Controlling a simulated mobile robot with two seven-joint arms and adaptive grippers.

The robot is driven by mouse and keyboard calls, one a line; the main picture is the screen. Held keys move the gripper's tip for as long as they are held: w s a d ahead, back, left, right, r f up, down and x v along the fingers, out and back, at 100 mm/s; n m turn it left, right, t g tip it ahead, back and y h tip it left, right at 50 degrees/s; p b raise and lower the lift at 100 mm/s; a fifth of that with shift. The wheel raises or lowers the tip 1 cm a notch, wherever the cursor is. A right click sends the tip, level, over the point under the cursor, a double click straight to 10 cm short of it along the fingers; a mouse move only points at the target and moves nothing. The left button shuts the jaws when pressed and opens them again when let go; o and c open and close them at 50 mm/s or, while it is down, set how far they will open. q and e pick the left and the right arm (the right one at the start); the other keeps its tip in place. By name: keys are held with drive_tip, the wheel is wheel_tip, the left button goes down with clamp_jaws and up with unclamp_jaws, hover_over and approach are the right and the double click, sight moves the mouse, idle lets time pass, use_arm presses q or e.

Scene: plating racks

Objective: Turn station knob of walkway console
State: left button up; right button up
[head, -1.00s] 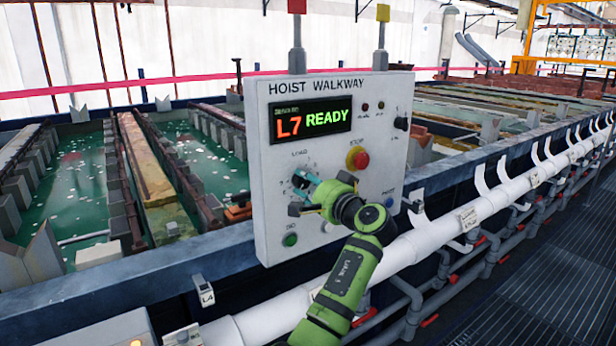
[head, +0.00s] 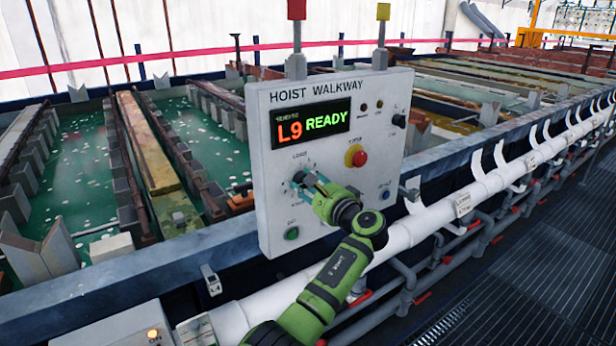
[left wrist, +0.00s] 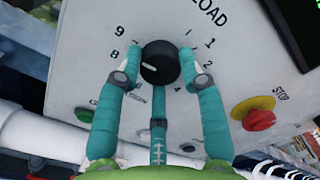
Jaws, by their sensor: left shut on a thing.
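The walkway console (head: 268,218) is a pale grey box labelled HOIST WALKWAY, and its display (head: 310,122) reads L9 READY. The station knob (left wrist: 161,62) is black with a white pointer mark, which points left in the left wrist view. The dial around it is labelled LOAD, with 9 and 8 at its left and 1 and 2 at its right. My left gripper (left wrist: 168,80) is shut on the knob, with teal fingers at both sides of it. In the head view, my left gripper (head: 308,186) partly hides the knob. My right gripper is out of view.
A red stop button (head: 358,158) on a yellow base sits right of the knob, and a green button (head: 292,233) sits below it. A white pipe (head: 420,235) runs past the console. Green liquid tanks (head: 85,180) lie behind; grating floor (head: 520,270) is clear at right.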

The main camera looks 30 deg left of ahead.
use_arm(q)
drive_tip(key=shift+s+a+m+p, duration=0.1)
drive_tip(key=shift+m+p, duration=0.25)
drive_tip(key=shift+m, duration=0.05)
drive_tip(key=shift+f, duration=0.1)
drive_tip(key=o, duration=1.1)
drive_tip(key=shift+c, duration=0.2)
drive_tip(key=shift+o, duration=0.4)
